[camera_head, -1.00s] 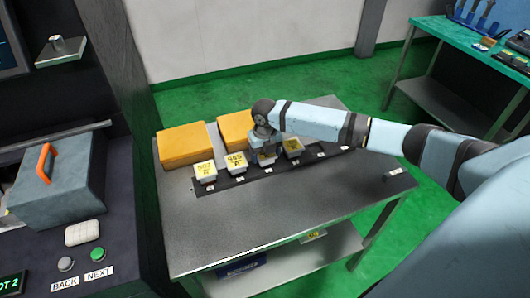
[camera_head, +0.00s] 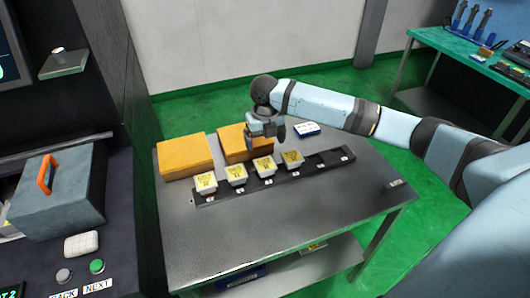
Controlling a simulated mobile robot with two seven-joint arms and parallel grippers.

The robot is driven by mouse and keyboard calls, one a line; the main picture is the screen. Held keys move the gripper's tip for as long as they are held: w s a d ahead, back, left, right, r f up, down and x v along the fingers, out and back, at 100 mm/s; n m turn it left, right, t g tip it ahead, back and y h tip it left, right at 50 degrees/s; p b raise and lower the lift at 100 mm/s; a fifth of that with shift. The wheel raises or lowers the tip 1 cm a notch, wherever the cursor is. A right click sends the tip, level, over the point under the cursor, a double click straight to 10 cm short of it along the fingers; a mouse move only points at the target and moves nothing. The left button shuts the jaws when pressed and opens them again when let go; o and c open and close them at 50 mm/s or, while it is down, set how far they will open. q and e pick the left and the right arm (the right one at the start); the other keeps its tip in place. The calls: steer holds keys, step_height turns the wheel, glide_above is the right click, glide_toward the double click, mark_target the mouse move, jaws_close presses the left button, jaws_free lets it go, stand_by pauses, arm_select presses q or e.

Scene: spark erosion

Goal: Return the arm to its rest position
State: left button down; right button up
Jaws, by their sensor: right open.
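My right arm reaches in from the right side over the steel table. Its right gripper (camera_head: 266,137) points down, open and empty, above and behind the row of blocks. Below it is a dark rack (camera_head: 326,164) with several pale blocks topped by yellow labels, including the leftmost block (camera_head: 206,182), the second block (camera_head: 237,174), the third block (camera_head: 264,166) and the rightmost block (camera_head: 292,158). The gripper is apart from the blocks. The right end of the rack is empty. My left gripper is not in view.
Two orange boxes stand at the table's back left, the left box (camera_head: 185,156) and the right box (camera_head: 240,143). A white and blue item (camera_head: 306,129) lies at the back. The steel table's front (camera_head: 270,220) is clear. A machine with a grey box (camera_head: 62,190) stands left.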

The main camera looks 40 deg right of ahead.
steer(key=shift+r, duration=0.95)
